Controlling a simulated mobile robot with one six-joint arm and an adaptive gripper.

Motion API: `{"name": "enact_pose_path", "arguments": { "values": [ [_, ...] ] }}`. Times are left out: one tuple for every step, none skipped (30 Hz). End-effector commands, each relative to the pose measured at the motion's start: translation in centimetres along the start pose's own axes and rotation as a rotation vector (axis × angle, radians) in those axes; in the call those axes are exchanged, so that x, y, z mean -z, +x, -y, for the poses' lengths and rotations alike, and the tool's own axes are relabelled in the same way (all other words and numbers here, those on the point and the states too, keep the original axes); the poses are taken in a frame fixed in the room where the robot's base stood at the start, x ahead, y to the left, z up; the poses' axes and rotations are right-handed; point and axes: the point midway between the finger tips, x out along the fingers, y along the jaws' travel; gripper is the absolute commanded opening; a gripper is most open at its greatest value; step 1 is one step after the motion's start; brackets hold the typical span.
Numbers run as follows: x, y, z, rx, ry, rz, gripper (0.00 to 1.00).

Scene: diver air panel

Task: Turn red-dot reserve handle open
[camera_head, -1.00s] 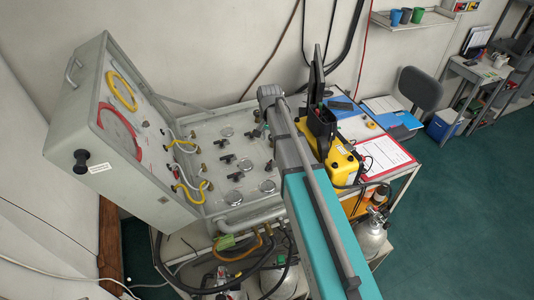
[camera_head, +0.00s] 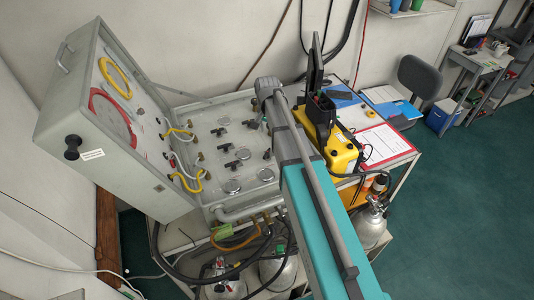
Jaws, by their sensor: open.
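The grey air panel (camera_head: 205,150) lies in an open case, its raised lid (camera_head: 70,135) leaning at the left. Several small black handles sit on the panel, among them one at the back (camera_head: 218,131), one at the right (camera_head: 250,124), one in the middle (camera_head: 243,152) and one nearer the front (camera_head: 233,166). I cannot make out a red dot on any of them, nor which way each is turned. My teal and grey arm reaches over the panel's right side and covers part of it. My gripper is not visible; the arm's far end hides what is beneath it.
A yellow device (camera_head: 341,153) stands right of my arm, close to it, beside a clipboard (camera_head: 384,142). Yellow and white hoses (camera_head: 187,180) loop between lid and panel. A front rail (camera_head: 250,209) edges the case. Gas cylinders (camera_head: 368,226) stand below.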

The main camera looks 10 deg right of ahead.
Motion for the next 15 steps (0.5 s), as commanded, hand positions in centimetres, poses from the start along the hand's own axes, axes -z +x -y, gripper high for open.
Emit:
{"name": "enact_pose_path", "arguments": {
  "values": [
    [0.0,0.8,0.0,0.0,0.0,0.0,0.54],
    [0.0,1.1,0.0,0.0,0.0,0.0,0.54],
    [0.0,1.4,0.0,0.0,0.0,0.0,0.54],
    [0.0,1.6,0.0,0.0,-0.001,0.0,0.54],
    [0.0,1.8,0.0,0.0,-0.001,0.0,0.54],
    [0.0,2.1,0.0,0.0,-0.001,0.0,0.54],
    [0.0,2.4,0.0,0.0,-0.001,0.0,0.54],
    [0.0,2.6,0.1,0.0,-0.001,0.0,0.54],
    [0.0,2.9,0.1,0.0,-0.001,0.0,0.54],
    [0.0,3.1,0.1,0.0,-0.001,0.0,0.54],
    [-0.1,3.4,0.1,0.0,-0.001,0.0,0.54],
    [-0.1,3.7,0.1,0.0,-0.001,0.0,0.54],
    [-0.1,3.9,0.1,0.0,-0.001,0.0,0.54],
    [-0.1,4.1,0.1,0.0,-0.001,0.0,0.54],
    [-0.1,4.5,0.1,0.0,-0.001,0.0,0.54]
  ]
}}
